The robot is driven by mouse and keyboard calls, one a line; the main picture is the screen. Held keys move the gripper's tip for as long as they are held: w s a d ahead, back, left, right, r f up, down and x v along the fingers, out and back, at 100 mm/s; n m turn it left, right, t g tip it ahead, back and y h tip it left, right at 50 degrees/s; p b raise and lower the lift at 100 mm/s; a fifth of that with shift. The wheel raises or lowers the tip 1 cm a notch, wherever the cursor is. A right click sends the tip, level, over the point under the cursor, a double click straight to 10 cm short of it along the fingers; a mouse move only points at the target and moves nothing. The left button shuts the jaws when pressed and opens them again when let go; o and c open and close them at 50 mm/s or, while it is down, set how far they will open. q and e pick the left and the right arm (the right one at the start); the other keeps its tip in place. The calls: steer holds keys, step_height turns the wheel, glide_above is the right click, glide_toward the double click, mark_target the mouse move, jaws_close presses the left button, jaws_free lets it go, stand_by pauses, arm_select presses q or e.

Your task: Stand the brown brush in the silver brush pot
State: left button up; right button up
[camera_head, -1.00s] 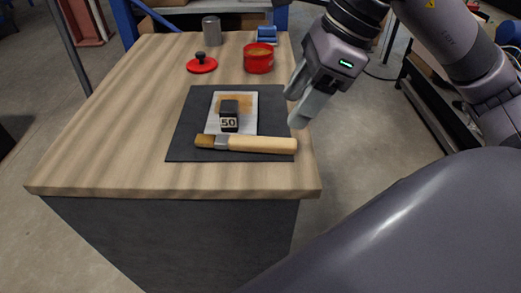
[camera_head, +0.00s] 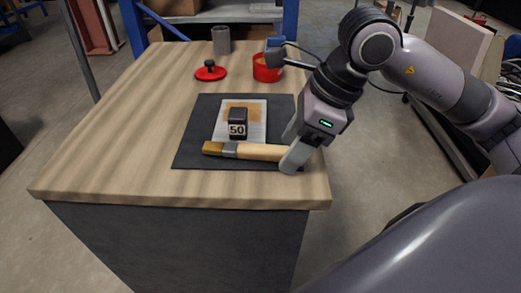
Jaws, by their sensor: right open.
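The brush (camera_head: 252,151) has a light wooden handle, a metal ferrule and brown bristles. It lies flat along the front of a dark mat (camera_head: 192,140), bristles to the left and handle to the right. The silver brush pot (camera_head: 221,41) is a grey cylinder standing upright at the back of the table. My right gripper (camera_head: 290,150) is open at the right end of the brush handle, its fingers pointing down and hiding the handle's end. I cannot tell whether they touch it. My left gripper is not in view.
A black weight marked 50 (camera_head: 237,124) stands on a stained sheet (camera_head: 257,118) just behind the brush. A red pot (camera_head: 267,69) and a red lid (camera_head: 210,72) with a black knob sit farther back. The left side of the wooden table (camera_head: 110,140) is clear.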

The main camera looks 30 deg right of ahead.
jaws_close()
